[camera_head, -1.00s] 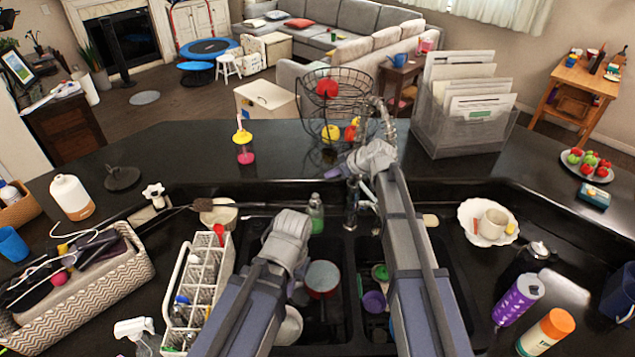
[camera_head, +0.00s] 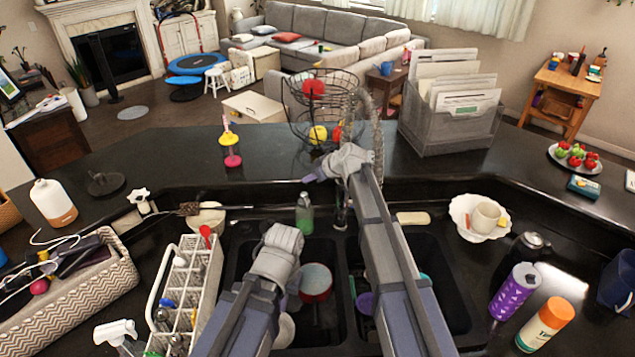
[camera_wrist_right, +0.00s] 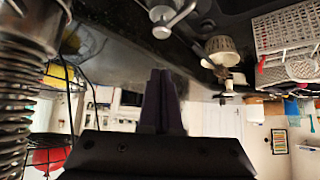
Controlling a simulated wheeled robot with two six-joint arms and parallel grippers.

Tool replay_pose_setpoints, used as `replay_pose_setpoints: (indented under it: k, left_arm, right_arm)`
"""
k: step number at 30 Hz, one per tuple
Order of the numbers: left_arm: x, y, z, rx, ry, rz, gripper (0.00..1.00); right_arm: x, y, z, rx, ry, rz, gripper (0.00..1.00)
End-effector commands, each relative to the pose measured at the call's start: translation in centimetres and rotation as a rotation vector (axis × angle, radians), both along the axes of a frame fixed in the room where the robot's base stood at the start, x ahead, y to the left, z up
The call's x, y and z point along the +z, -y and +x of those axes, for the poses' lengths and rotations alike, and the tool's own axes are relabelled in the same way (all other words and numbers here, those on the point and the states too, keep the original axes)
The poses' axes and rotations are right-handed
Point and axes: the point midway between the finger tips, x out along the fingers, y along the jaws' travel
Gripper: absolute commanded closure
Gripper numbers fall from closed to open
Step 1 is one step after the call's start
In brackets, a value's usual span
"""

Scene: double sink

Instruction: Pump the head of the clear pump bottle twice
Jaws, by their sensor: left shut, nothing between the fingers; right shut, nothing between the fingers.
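The clear pump bottle (camera_head: 304,216), with green liquid in it, stands upright at the back edge of the double sink in the head view. My right gripper (camera_head: 312,178) shows just above and slightly right of its top there; the depth gap between them is unclear. In the right wrist view my right gripper (camera_wrist_right: 160,98) has its dark fingers together and empty, and I cannot make out the bottle. My left gripper (camera_head: 292,284) hangs over the left basin, below the bottle in the picture; its fingers are mostly hidden by the wrist.
A coiled faucet hose (camera_head: 378,122) rises behind my right arm, close to a wire fruit basket (camera_head: 300,105). A white divided caddy (camera_head: 190,285) stands left of the sink. A red pot (camera_head: 318,283) sits in the left basin. The raised counter left of the basket is mostly clear.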

Motion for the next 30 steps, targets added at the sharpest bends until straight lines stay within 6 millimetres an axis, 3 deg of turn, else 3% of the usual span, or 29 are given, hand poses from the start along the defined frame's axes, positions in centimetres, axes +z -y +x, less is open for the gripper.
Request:
replay_pose_setpoints:
  k: [1, 9, 24, 30]
  left_arm:
    - [-1.6, 0.0, 0.0, 0.001, 0.0, 0.0, 1.0]
    - [-4.8, 0.0, 0.0, -0.006, 0.001, 0.0, 1.0]
    - [-5.3, 0.0, 0.0, -0.008, 0.001, 0.001, 1.0]
    - [-6.9, 0.0, 0.0, -0.011, 0.0, 0.001, 1.0]
  right_arm:
    - [-1.6, -0.6, 0.8, 0.001, 0.0, 0.0, 1.0]
    - [-4.8, -0.9, 0.9, 0.0, 0.0, 0.0, 1.0]
    - [-5.3, -0.9, 0.9, 0.0, 0.0, 0.0, 1.0]
    - [-6.9, -0.9, 0.9, 0.0, 0.0, 0.0, 1.0]
